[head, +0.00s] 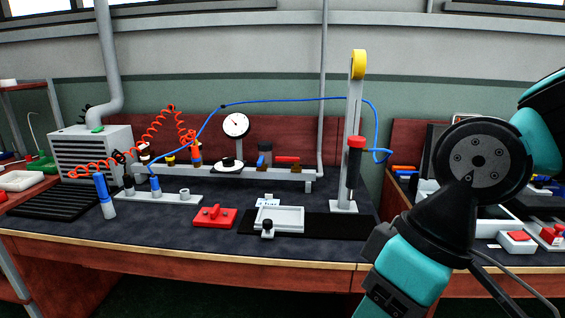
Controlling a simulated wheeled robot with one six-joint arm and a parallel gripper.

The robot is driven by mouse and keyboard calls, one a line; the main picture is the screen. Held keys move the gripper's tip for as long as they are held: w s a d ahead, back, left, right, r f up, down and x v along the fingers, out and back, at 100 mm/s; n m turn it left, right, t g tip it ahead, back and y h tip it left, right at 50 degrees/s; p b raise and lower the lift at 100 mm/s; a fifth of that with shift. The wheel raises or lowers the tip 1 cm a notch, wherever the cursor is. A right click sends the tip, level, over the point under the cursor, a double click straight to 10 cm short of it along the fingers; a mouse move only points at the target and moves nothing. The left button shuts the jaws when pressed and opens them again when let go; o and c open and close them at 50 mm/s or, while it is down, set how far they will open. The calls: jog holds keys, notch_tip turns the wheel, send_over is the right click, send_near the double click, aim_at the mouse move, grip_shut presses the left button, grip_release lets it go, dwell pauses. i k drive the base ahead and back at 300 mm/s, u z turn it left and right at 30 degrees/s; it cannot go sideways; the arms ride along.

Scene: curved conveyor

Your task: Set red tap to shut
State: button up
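The red tap (287,160) is in the head view, on a grey pipe rail (308,173) at the back of the workbench. Its red handle looks roughly level, lying along the rail; its exact angle is hard to tell at this size. A blue-handled tap (262,160) sits just left of it on the same rail. My teal and black arm fills the right side of the view, well in front and to the right of the red tap. My gripper's fingers do not show.
A post (355,120) with a hanging red and black tool (355,165) stands right of the tap. A blue hose (290,99) arches above the rail. A gauge (235,125) stands to the left. A red block (214,217) and a light tray (279,218) lie in front.

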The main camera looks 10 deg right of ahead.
aim_at(295, 160)
jog(key=u, duration=0.3)
jog(key=i, duration=1.35)
jog(key=z, duration=0.05)
